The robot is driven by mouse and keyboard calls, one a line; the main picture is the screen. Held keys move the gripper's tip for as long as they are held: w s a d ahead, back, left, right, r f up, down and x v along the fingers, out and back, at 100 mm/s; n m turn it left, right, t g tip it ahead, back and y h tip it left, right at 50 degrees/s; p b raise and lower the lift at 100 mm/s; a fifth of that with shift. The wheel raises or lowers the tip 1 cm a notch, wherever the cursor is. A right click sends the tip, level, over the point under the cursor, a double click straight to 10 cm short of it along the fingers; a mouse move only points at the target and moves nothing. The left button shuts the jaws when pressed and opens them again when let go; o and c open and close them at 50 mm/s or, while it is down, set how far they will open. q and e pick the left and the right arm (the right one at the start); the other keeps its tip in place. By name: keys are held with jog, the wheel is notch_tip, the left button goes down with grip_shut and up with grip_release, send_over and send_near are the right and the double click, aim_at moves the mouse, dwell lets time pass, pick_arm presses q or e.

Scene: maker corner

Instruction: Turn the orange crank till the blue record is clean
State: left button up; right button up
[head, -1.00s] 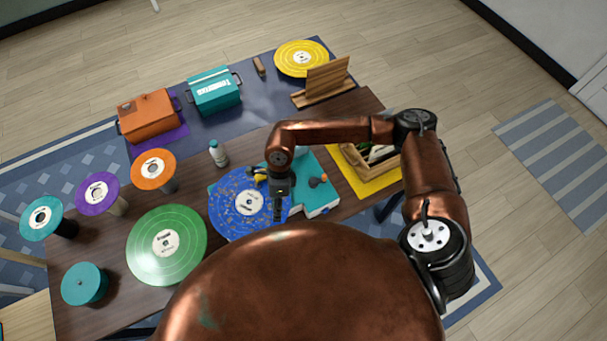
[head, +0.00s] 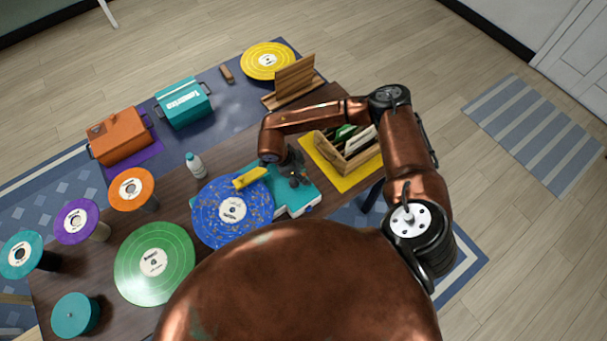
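The blue record (head: 225,222) lies flat on the teal cleaning machine (head: 312,188), with tan specks scattered over its surface. A yellow bar (head: 250,177) lies across the record's back right edge. My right gripper (head: 295,170) is over the teal machine's body, to the right of the record and the yellow bar, beside small dark parts there. The orange crank is not clearly visible; it is small or hidden around my gripper. Whether the fingers are open, or touch anything, cannot be made out. My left gripper is out of view.
A wooden crate of records (head: 350,158) stands right of the machine on a yellow mat. A green record (head: 153,264) lies to the left. Several smaller records on stands, an orange box (head: 120,138) and a teal box (head: 183,103) are further left.

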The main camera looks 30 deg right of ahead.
jog(key=shift+c, duration=0.7)
grip_shut()
